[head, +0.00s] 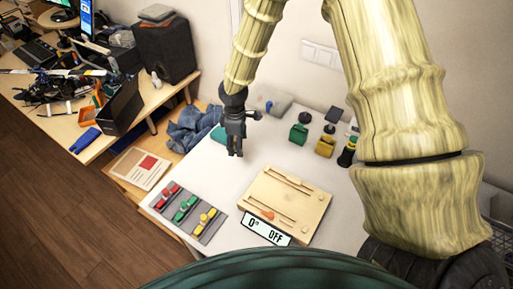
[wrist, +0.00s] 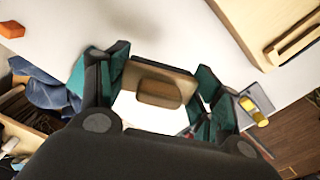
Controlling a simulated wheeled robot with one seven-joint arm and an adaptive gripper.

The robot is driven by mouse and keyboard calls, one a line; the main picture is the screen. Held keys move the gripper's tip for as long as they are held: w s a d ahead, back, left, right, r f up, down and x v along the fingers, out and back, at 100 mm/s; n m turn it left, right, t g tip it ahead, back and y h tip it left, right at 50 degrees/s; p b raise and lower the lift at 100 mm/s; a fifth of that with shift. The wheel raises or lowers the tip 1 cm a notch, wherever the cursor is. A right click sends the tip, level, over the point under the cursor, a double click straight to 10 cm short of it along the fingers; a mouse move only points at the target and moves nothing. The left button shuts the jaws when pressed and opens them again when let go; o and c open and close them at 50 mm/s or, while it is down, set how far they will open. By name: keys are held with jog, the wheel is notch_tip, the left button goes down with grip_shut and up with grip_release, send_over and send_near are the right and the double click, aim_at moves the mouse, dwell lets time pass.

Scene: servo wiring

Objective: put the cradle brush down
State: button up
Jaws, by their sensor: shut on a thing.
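In the wrist view a brown wooden block with a small raised grip, which I take for the cradle brush (wrist: 160,85), sits between the fingers of my gripper (wrist: 158,90). The gripper is shut on it. In the head view my gripper (head: 236,152) points down over the white table (head: 215,175), left of and behind the wooden board. The brush is too small or hidden to make out there. Its height above the table is hard to tell.
A wooden slotted board (head: 300,197) with a "0° OFF" display (head: 266,231) stands at front right. A grey tray (head: 178,228) holds red, green and yellow parts. Green (head: 298,134) and yellow (head: 325,146) blocks stand behind. The table between gripper and tray is clear.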

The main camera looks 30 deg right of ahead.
aim_at(256, 146)
jog(key=shift+w+d+n, duration=2.2)
jog(key=shift+d+n, duration=2.65)
jog(key=shift+n, duration=1.65)
jog(key=shift+f+p, duration=1.15)
jog(key=shift+f, duration=3.7)
jog(key=shift+f, duration=0.1)
jog(key=o, duration=1.2)
jog(key=shift+o, duration=0.2)
notch_tip(256, 146, up, 12)
jog(key=b, duration=0.3)
